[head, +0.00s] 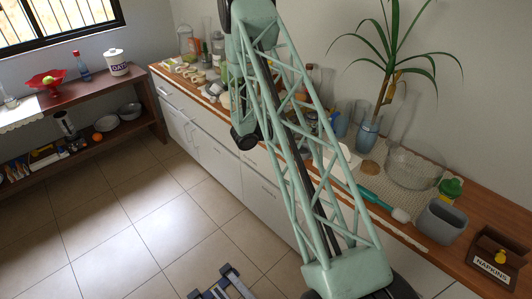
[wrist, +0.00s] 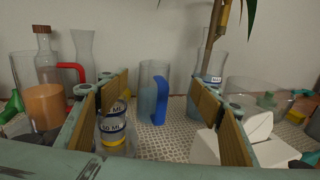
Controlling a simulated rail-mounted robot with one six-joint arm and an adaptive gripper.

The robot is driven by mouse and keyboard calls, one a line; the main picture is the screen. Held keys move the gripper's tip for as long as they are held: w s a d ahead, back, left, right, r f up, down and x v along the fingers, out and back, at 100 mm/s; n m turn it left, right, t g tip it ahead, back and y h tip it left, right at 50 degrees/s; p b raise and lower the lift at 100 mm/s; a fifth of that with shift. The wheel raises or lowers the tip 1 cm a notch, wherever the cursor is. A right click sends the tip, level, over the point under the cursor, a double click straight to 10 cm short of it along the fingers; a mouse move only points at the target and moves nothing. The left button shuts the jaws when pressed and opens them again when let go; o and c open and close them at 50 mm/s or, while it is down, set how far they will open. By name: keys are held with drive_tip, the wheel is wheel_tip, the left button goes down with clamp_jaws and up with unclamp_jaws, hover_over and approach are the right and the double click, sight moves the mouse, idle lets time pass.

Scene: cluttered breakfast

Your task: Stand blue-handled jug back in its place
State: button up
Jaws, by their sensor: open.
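The blue-handled jug (wrist: 147,100) is a clear, bluish vessel standing upright on a woven mat (wrist: 176,133) in the wrist view. Its blue handle (wrist: 159,101) faces me, slightly right of the jug's middle. In the head view, the blue handle (head: 341,125) shows beside my arm, partly hidden. My gripper (wrist: 158,92) is open, with tan finger pads left and right of the jug in the picture. The jug appears beyond the fingertips, and I see no contact. My arm hides the gripper in the head view.
A red-handled vessel (wrist: 45,105) and capped bottle stand left.

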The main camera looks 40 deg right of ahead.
drive_tip(key=s+a+r+m+g+y, duration=0.1)
drive_tip(key=s+a+r+m+y, duration=0.25)
drive_tip(key=s+a+r, duration=0.5)
drive_tip(key=s+a+r+m+g+y, duration=0.1)
drive_tip(key=s+a+r+m+y, duration=0.35)
drive_tip(key=a+r, duration=0.65)
drive_tip(key=s+a+r+m+t+y, duration=0.2)
drive_tip(key=s+a, duration=0.5)
drive_tip(key=a, duration=0.5)
drive_tip(key=s+a+r+m+t+y, duration=0.3)
drive_tip(key=s+a+r, duration=0.3)
drive_tip(key=a, duration=0.6)
drive_tip(key=s+a+r+m+t+y, duration=0.2)
drive_tip(key=s+a+r+t+y, duration=0.2)
drive_tip(key=s+a, duration=0.4)
drive_tip(key=shift+s+a, duration=0.25)
drive_tip(key=shift+a, duration=2.05)
drive_tip(key=shift+d+m, duration=0.15)
drive_tip(key=shift+m, duration=0.15)
